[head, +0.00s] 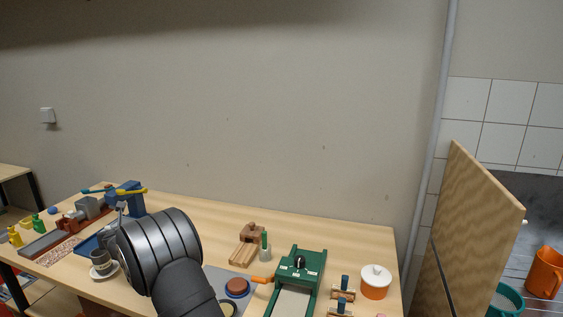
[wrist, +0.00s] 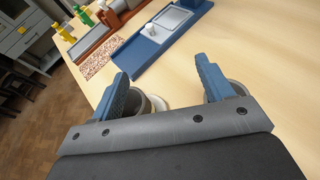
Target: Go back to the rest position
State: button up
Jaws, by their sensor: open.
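My gripper (wrist: 165,80) is open in the wrist view, with its two blue fingers spread apart and nothing held between them. Bare wooden tabletop (wrist: 190,100) shows in the gap. Behind the left finger, a grey cup (wrist: 138,104) and a pale saucer edge (wrist: 158,103) are partly hidden. Another rounded grey thing (wrist: 235,88) is partly hidden by the right finger. In the head view my dark arm reaches over the left part of the table and hides the fingers. The grey cup (head: 100,259) on its white saucer (head: 104,272) stands just left of the arm.
A blue tray (wrist: 145,52) and a speckled mat (wrist: 98,60) lie beyond my fingers. Bottles stand at the far left (head: 37,223). Right of my arm are a green device (head: 297,267) and a lidded pot (head: 375,282). The table's back middle (head: 215,225) is clear.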

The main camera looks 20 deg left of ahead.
jog(key=d+r, duration=0.1)
jog(key=w+d+r, duration=0.2)
jog(key=d, duration=0.1)
jog(key=shift+w, duration=0.25)
jog(key=d+r+m+t, duration=0.1)
jog(key=d+r, duration=0.2)
jog(key=d, duration=0.8)
jog(key=s+d+r+m+h, duration=0.1)
jog(key=d+r, duration=0.2)
jog(key=d, duration=0.8)
jog(key=shift+s+r+t+h, duration=0.2)
jog(key=shift+s+t+h, duration=0.1)
jog(key=shift+t, duration=0.1)
jog(key=shift+d, duration=0.1)
